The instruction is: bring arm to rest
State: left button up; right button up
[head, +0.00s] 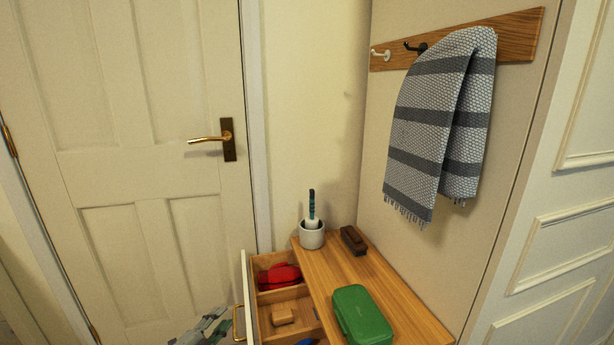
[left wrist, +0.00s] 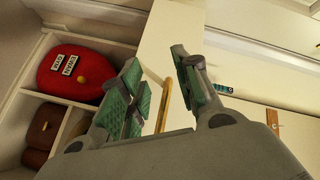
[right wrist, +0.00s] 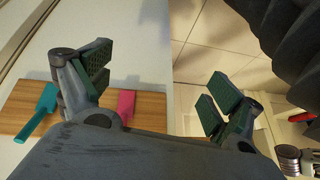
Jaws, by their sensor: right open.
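My left gripper (head: 205,328) shows at the bottom of the head view, just left of the pulled-out drawer (head: 248,300). In the left wrist view its two green-padded fingers (left wrist: 157,60) stand apart, with nothing seen held. A brass handle (left wrist: 164,105) shows in the gap between them; I cannot tell whether they touch it. In the head view the handle (head: 237,322) is on the drawer front beside the gripper. My right gripper (right wrist: 157,72) is open and empty in the right wrist view. It is outside the head view.
The wooden top bears a cup (head: 312,238), a dark brown brush (head: 353,240) and a green case (head: 361,315). A striped towel (head: 440,120) hangs above. A closed door (head: 150,180) stands left.

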pick_arm(q)
jog(key=s+d+n+g+y, duration=0.2)
jog(key=s+n+g, duration=0.4)
jog(key=s, duration=0.9)
jog(key=s+d+n+g+y, duration=0.2)
jog(key=s+n+g+y, duration=0.2)
jog(key=s, duration=1.1)
jog(key=f+n+g, duration=0.1)
jog(key=n+g, duration=0.1)
jog(key=n, duration=0.2)
jog(key=shift+d+n+p, duration=0.25)
jog(key=shift+n+p, duration=0.15)
pick_arm(e)
jog(key=d+r+g+h, duration=0.1)
jog(key=d+r+h, duration=0.1)
jog(key=d+r, duration=0.3)
jog(key=shift+s+d+r+g+h, duration=0.3)
jog(key=shift+s+d+r, duration=0.15)
jog(key=shift+r, duration=0.15)
